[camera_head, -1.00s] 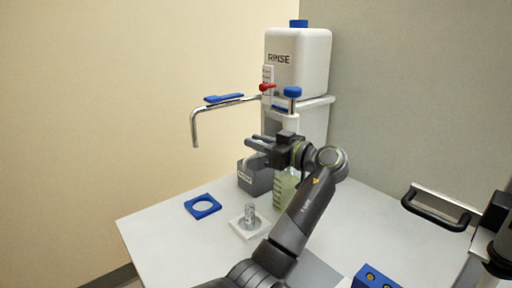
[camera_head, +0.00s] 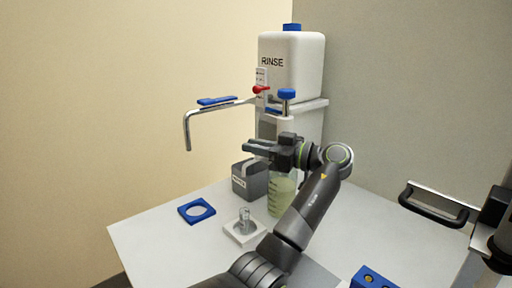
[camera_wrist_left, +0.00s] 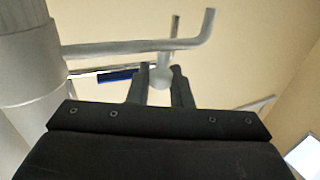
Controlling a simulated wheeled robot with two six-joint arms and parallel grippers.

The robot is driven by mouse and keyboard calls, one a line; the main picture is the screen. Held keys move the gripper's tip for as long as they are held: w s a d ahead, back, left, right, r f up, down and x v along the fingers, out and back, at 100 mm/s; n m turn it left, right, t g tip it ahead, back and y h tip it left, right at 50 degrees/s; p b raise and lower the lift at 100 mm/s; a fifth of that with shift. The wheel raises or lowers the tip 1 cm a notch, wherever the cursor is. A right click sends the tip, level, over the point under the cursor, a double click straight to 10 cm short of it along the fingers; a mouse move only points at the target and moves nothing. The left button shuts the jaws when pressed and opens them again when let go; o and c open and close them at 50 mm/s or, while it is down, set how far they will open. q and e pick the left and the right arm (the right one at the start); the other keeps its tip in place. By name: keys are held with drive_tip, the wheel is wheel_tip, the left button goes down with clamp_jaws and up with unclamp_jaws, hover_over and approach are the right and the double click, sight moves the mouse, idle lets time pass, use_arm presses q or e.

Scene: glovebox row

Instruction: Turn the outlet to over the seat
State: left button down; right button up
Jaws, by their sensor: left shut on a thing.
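My left gripper (camera_head: 258,150) is beside the rinse stand, under its blue-capped white column (camera_head: 287,118). In the left wrist view its two fingers (camera_wrist_left: 161,88) are shut on a pale round knob (camera_wrist_left: 160,77). The knob appears joined by a short stem to a thick grey outlet pipe (camera_wrist_left: 135,47). That pipe reaches out from a wide cylinder and has a bent end. The gripper hides this pipe in the head view. A white square seat (camera_head: 235,236) with a small clear cylinder (camera_head: 244,219) stands on the bench.
A thin bent metal pipe (camera_head: 187,130) with a blue lever (camera_head: 216,100) juts left. A RINSE tank (camera_head: 290,70) stands above. A grey box (camera_head: 250,182), green-tinted bottle (camera_head: 281,198), blue ring (camera_head: 190,217) and blue block (camera_head: 371,279) are on the bench.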

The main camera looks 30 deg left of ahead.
use_arm(q)
drive_tip(key=c, duration=1.3)
unclamp_jaws()
drive_tip(key=shift+f, duration=0.1)
drive_tip(key=shift+c, duration=0.2)
wheel_tip(320, 180, up, 9)
drive_tip(key=shift+r+p, duration=0.2)
drive_tip(key=shift+p, duration=0.1)
drive_tip(key=shift+r, duration=0.35)
use_arm(e)
drive_tip(key=shift+d+f, duration=0.1)
drive_tip(key=shift+f, duration=0.3)
drive_tip(key=shift+s, duration=0.15)
